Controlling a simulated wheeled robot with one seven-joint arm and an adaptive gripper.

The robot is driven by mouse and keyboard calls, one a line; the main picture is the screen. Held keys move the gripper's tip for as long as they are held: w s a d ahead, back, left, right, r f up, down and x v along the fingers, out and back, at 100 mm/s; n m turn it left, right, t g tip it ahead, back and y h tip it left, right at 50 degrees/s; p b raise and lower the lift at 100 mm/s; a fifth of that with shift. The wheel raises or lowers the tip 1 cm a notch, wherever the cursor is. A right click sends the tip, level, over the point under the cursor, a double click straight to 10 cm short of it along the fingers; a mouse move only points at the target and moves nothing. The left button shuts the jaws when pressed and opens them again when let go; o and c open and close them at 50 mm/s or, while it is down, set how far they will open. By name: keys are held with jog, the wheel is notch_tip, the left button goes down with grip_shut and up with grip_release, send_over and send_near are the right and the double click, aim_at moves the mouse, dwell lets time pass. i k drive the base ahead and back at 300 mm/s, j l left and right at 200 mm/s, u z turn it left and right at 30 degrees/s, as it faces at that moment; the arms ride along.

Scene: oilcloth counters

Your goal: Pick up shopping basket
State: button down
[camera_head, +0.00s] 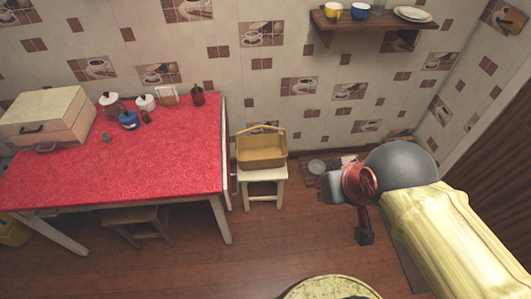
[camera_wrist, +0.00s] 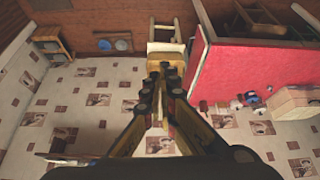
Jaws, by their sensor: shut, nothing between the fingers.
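The shopping basket (camera_head: 262,157) is tan-yellow with an upright arched handle. It sits on a small pale stool (camera_head: 262,174) to the right of the red table. In the wrist view the basket (camera_wrist: 154,58) is partly hidden behind my fingers. My gripper (camera_head: 326,190) is to the right of the basket in the head view, apart from it, with its fingertips hard to make out there. In the wrist view my gripper (camera_wrist: 164,70) has its fingertips together, with nothing held between them.
The red-topped table (camera_head: 150,155) stands left of the stool, bearing a wooden box (camera_head: 47,117) and several small containers. A wall shelf (camera_head: 372,22) holds cups and plates. A round yellowish top (camera_head: 330,288) is at the bottom edge. Open floor lies in front of the stool.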

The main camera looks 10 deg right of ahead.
aim_at(268, 151)
jog(key=i+u, duration=0.1)
jog(key=u, duration=0.3)
jog(key=i+j+u, duration=0.1)
jog(key=u, duration=0.3)
jog(key=i+u, duration=0.1)
jog(key=u, duration=0.3)
jog(key=i+l, duration=0.1)
jog(key=i, duration=0.45)
jog(key=i+l, duration=0.15)
jog(key=i, duration=0.45)
